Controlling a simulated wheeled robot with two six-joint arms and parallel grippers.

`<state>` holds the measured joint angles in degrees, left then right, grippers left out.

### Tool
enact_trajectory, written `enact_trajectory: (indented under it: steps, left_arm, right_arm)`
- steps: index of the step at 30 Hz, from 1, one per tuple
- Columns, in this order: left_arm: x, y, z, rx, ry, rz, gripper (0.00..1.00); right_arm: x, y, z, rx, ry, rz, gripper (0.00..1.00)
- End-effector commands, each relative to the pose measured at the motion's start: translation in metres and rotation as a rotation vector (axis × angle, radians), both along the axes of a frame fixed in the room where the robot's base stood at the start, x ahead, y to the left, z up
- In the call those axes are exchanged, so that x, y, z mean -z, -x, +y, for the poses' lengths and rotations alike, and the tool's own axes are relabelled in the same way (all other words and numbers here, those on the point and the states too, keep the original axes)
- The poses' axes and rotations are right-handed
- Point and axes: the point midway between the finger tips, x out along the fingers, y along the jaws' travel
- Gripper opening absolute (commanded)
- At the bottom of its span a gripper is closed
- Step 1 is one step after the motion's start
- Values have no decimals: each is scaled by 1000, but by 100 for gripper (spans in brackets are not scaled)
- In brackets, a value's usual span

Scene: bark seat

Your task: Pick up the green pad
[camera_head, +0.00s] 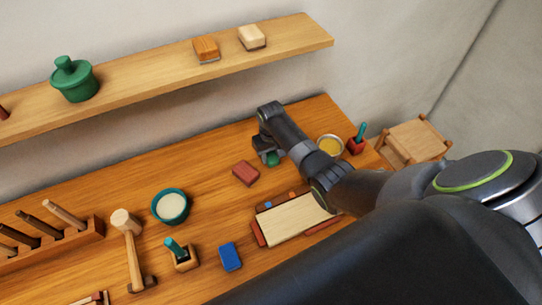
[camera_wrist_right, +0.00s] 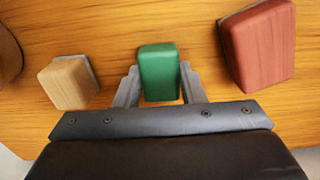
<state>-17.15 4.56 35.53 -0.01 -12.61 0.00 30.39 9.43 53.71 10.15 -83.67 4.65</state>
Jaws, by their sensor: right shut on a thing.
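The green pad (camera_wrist_right: 159,72) is a small block between the two fingers of my right gripper (camera_wrist_right: 158,85) in the right wrist view. The fingers are shut on its sides. In the head view my right gripper (camera_head: 268,157) is at the back of the bench, and only a bit of the green pad (camera_head: 272,160) shows below it. I cannot tell whether the pad touches the bench or is just above it. My left gripper is in neither view.
A red block (camera_head: 246,173) and a tan block (camera_wrist_right: 68,83) flank the gripper. A blue block (camera_head: 230,256), teal bowl (camera_head: 171,207), mallet (camera_head: 130,245) and framed board (camera_head: 292,219) lie nearer. A shelf (camera_head: 150,67) runs above the bench's back.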

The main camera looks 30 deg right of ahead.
Motion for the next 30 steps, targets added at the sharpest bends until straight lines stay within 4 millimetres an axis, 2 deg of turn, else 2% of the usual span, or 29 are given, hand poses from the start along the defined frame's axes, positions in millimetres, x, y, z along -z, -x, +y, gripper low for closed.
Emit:
enact_trajectory:
  steps: [5,15,21,30]
  left_arm:
    - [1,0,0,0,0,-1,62]
    - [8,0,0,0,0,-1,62]
    - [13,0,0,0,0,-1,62]
    - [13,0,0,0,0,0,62]
  right_arm:
    - [-14,-1,0,0,0,-3,12]
    - [-68,-1,-1,0,0,-5,12]
    - [-92,-1,0,1,0,-3,12]
    - [-100,0,0,0,0,-1,12]
